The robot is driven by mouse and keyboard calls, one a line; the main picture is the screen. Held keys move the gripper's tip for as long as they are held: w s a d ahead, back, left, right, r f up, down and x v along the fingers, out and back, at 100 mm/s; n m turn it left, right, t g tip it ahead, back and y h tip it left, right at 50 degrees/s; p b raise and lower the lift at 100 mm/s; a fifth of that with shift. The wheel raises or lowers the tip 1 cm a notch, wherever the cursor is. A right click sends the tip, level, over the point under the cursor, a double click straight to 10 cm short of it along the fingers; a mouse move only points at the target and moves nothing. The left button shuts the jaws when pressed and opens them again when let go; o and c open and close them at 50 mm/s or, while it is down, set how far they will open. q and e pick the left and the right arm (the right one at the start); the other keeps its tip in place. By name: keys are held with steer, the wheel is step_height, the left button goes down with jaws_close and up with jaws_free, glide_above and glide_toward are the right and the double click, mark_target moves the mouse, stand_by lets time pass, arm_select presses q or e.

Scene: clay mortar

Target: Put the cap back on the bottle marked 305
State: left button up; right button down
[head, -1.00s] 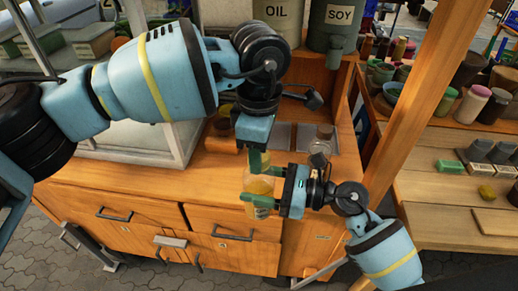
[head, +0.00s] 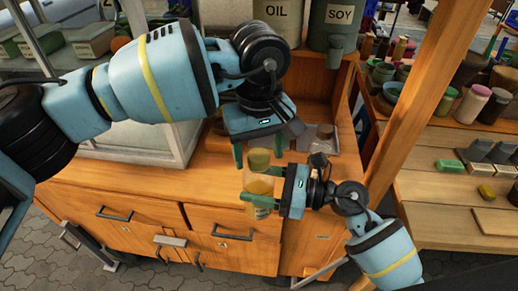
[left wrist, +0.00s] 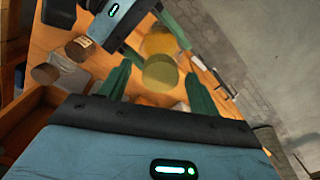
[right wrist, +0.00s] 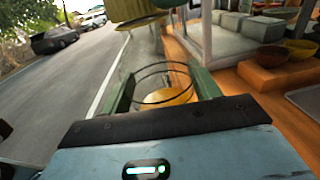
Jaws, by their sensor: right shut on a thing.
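My right gripper (head: 262,190) is shut on the clear bottle (head: 259,186) with yellow contents and holds it upright in front of the counter. The bottle also shows between the fingers in the right wrist view (right wrist: 165,82). The olive cap (head: 259,160) is at the bottle's top; I cannot tell whether it is fully seated. My left gripper (head: 258,157) is above and open, a finger on each side of the cap. In the left wrist view the cap (left wrist: 160,73) lies between the spread fingers, apart from both. The 305 marking is not readable.
A glass jar (head: 323,138) stands on the wooden counter (head: 150,180) behind my right gripper. Large OIL (head: 277,18) and SOY (head: 340,20) containers stand at the back. A wooden post (head: 425,100) rises at the right. The space in front of the counter is free.

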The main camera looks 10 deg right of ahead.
arm_select(q)
steer(key=shift+r, duration=0.1)
steer(key=shift+r, duration=2.2)
steer(key=shift+c, duration=0.3)
steer(key=n, duration=0.3)
steer(key=r+n, duration=0.1)
steer(key=n, duration=0.6)
steer(key=shift+r+n, duration=0.3)
steer(key=shift+r, duration=0.05)
steer(key=n, duration=0.3)
steer(key=r+n, duration=0.1)
steer(key=n, duration=0.6)
steer(key=shift+r+n, duration=0.4)
